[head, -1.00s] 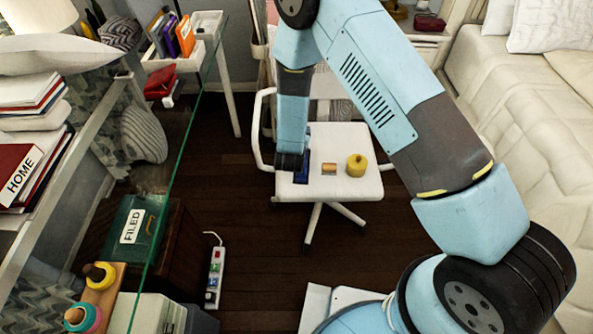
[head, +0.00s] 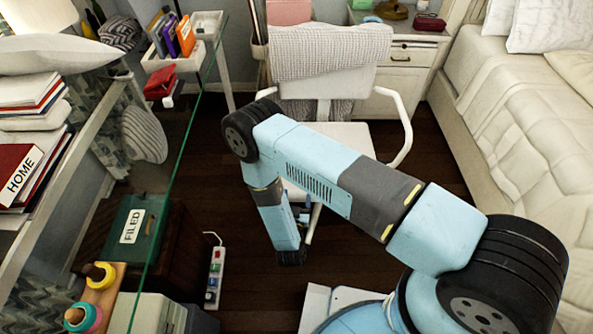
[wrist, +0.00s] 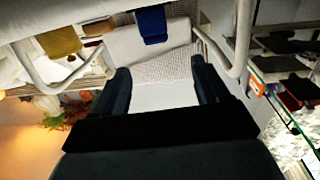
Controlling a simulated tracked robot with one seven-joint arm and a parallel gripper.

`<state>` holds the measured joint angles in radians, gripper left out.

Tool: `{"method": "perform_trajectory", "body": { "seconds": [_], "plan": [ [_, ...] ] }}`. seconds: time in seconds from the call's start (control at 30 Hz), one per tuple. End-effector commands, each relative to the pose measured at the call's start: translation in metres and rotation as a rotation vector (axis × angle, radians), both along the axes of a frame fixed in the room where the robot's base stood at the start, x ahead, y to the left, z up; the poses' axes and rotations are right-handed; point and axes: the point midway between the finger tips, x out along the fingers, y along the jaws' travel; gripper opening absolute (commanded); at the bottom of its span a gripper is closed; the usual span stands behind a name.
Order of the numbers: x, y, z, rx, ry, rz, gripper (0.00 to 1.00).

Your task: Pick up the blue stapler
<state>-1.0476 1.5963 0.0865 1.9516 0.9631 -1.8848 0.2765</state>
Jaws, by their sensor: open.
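The blue stapler (wrist: 153,25) shows in the wrist view as a dark blue block on the white chair seat (wrist: 125,45), near the top of the picture. My gripper (wrist: 163,80) is open, with a dark finger on each side and nothing held between them. The stapler is beyond the fingertips, apart from them. In the head view my gripper (head: 290,257) points down in front of the chair seat (head: 345,137), its fingers not clear. A small blue patch shows beside my forearm there; I cannot tell whether it is the stapler.
A glass desk edge (head: 178,170) is left, the bed (head: 520,130) right.

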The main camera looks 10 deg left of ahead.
Motion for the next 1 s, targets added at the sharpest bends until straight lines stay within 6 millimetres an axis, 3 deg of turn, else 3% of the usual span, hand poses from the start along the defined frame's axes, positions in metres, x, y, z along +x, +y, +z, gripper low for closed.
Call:
{"method": "perform_trajectory", "body": {
  "seconds": [0.4,0.77,1.0],
  "plan": [
    [0.067,0.009,0.001,0.003,0.000,-0.001,0.74],
    [0.087,0.010,0.000,0.001,0.000,-0.002,0.74],
    [0.119,0.012,-0.001,0.003,-0.001,-0.001,0.74]
  ]
}}
